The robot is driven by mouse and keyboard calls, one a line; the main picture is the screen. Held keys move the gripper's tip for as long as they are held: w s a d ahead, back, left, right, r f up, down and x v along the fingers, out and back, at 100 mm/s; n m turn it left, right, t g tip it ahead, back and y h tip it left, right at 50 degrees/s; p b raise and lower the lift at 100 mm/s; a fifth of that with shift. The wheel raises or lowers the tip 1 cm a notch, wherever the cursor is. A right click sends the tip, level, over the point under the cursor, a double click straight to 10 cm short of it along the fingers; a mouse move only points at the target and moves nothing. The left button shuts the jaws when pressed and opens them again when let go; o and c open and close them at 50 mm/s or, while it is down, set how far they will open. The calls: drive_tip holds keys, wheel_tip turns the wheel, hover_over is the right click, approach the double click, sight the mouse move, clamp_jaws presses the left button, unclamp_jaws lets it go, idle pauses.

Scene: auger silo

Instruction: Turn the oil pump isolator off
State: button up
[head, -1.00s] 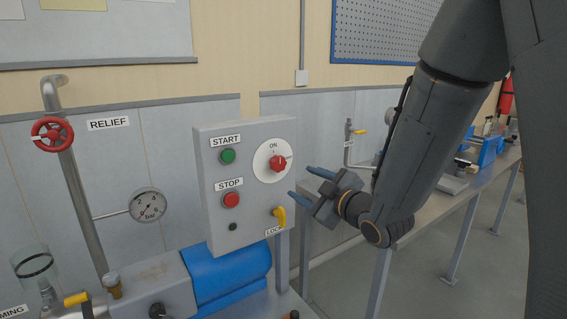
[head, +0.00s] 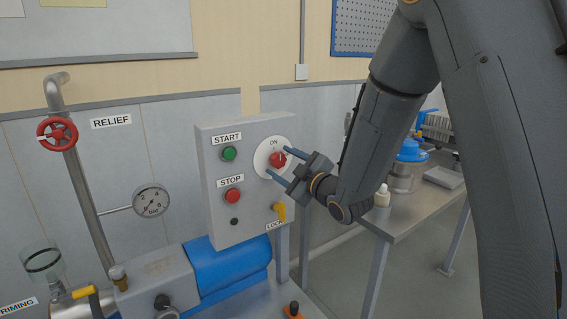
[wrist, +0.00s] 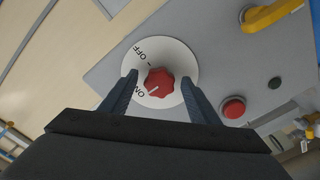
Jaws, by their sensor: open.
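The isolator is a red lobed knob (head: 278,160) on a round white dial (head: 262,161), at the upper right of a grey control box (head: 216,199). In the wrist view, the knob (wrist: 159,83) has a white mark pointing towards ON; OFF is printed elsewhere on the dial (wrist: 178,58). My gripper (head: 276,161) is open in front of the dial, and one finger partly covers it in the head view. In the wrist view, my fingers (wrist: 160,76) stand on either side of the knob, with gaps. I cannot tell their exact depth.
A green START button (head: 229,154), a red STOP button (head: 232,196) and a yellow lever (head: 280,211) sit on the same box. A blue motor (head: 225,270) lies below. A bench (head: 405,222) with a blue-lidded jar (head: 408,165) stands right.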

drive_tip(key=c, duration=1)
drive_tip(key=shift+c, duration=0.2)
drive_tip(key=shift+m, duration=0.4)
drive_tip(key=m+b, duration=0.1)
drive_tip(key=m, duration=0.2)
drive_tip(key=shift+m, duration=0.3)
drive_tip(key=m, duration=0.4)
drive_tip(key=shift+m, duration=0.3)
drive_tip(key=m, duration=0.4)
drive_tip(key=shift+a+m, duration=0.1)
drive_tip(key=shift+m, duration=0.2)
drive_tip(key=shift+m+p, duration=0.6)
drive_tip(key=shift+m, duration=1.6)
